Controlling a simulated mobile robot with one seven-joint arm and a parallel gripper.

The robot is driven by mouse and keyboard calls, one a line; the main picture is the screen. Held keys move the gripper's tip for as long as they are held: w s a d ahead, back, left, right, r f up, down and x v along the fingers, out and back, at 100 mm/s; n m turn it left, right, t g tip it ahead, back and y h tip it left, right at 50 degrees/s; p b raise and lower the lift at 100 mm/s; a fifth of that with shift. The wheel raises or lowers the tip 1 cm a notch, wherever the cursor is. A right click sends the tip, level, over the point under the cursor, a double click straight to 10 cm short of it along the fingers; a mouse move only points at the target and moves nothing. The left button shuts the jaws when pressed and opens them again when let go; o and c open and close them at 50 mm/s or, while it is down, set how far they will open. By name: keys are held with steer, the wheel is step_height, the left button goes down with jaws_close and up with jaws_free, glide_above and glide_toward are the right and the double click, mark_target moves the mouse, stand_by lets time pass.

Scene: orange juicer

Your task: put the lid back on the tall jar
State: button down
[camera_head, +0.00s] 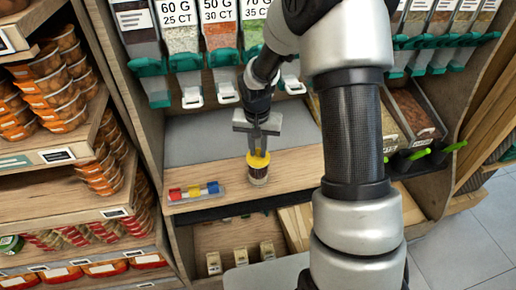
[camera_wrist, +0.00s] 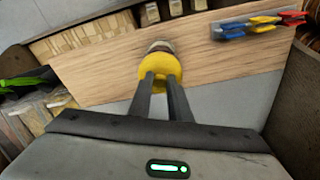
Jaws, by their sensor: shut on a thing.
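A tall jar (camera_head: 258,177) with dark contents stands upright near the front edge of the wooden shelf. A yellow lid (camera_head: 258,160) is at the jar's mouth; I cannot tell whether it is fully seated. My gripper (camera_head: 258,150) points down from above and is shut on the yellow lid. In the wrist view the two fingers of my gripper (camera_wrist: 162,78) reach onto the yellow lid (camera_wrist: 158,68). Only a small part of the jar (camera_wrist: 160,46) shows beyond the lid there.
A tray with red, yellow and blue clips (camera_head: 194,192) lies left of the jar on the wooden shelf (camera_head: 300,170). Dispensers (camera_head: 185,70) hang above at the back. Open bins with green-handled scoops (camera_head: 430,153) are at the right. The grey surface behind the jar is clear.

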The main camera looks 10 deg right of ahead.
stand_by(0.9)
steer(key=c, duration=1.1)
jaws_free()
steer(key=shift+r+p, duration=2.15)
steer(key=shift+r, duration=1.35)
jaws_close()
